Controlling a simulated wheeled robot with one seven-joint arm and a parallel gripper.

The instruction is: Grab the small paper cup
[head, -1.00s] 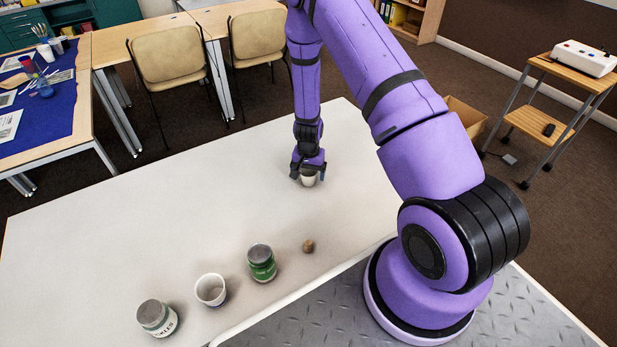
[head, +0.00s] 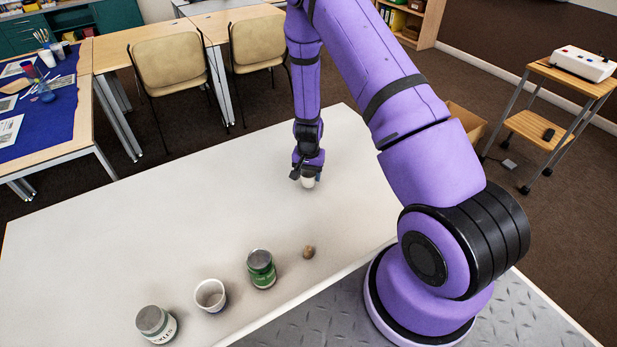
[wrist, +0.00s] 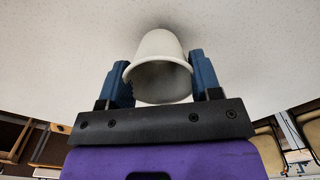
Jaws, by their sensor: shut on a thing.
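A small white paper cup (wrist: 160,50) sits between the two blue fingers of my gripper (wrist: 163,82) in the wrist view. The fingers are shut on its sides, and its open rim faces the camera. In the head view, my gripper (head: 307,174) points down at the far part of the white table (head: 180,190), and the cup (head: 308,182) shows just below it. I cannot tell whether the cup's base touches the table.
The table's middle and left are clear.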

